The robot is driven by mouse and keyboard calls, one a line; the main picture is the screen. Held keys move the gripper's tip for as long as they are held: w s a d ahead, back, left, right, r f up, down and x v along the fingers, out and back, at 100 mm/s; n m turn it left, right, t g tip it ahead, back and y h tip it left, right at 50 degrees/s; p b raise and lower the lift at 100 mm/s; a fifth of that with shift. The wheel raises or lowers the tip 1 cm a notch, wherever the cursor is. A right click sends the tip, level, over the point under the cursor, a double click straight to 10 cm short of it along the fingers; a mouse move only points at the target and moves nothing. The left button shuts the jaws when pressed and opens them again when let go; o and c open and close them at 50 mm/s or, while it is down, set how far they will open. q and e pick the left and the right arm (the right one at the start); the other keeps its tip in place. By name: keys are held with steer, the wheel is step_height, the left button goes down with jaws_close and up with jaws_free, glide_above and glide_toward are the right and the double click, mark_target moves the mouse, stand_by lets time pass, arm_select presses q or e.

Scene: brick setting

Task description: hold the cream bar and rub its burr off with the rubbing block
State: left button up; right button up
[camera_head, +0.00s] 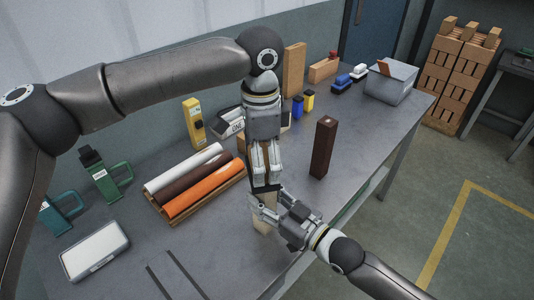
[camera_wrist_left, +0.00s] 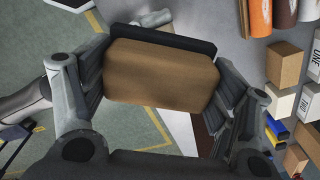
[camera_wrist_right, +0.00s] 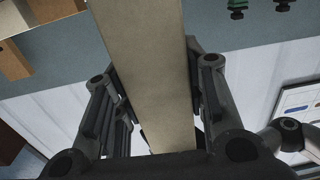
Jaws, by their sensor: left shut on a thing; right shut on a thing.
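The cream bar (camera_head: 264,226) stands roughly upright near the front edge of the bench, and its long face fills the middle of the right wrist view (camera_wrist_right: 150,65). My right gripper (camera_head: 264,205) is shut on it from the front right. My left gripper (camera_head: 266,178) is shut on the rubbing block, a brown block (camera_wrist_left: 160,75) with a dark pad along one side, seen in the left wrist view. The block is at the bar's top end in the head view; I cannot tell whether they touch. The burr is not visible.
A dark brown post (camera_head: 323,147) stands on the bench to the right. White, brown and orange rolls (camera_head: 205,190) lie in a wooden rack to the left. A pale case (camera_head: 94,250) lies front left.

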arm_select(q)
steer(key=shift+s+a+r, duration=0.1)
steer(key=shift+s+a, duration=0.45)
steer(key=shift+r, duration=4.05)
arm_select(e)
steer(key=o, duration=1.3)
steer(key=v, duration=1.2)
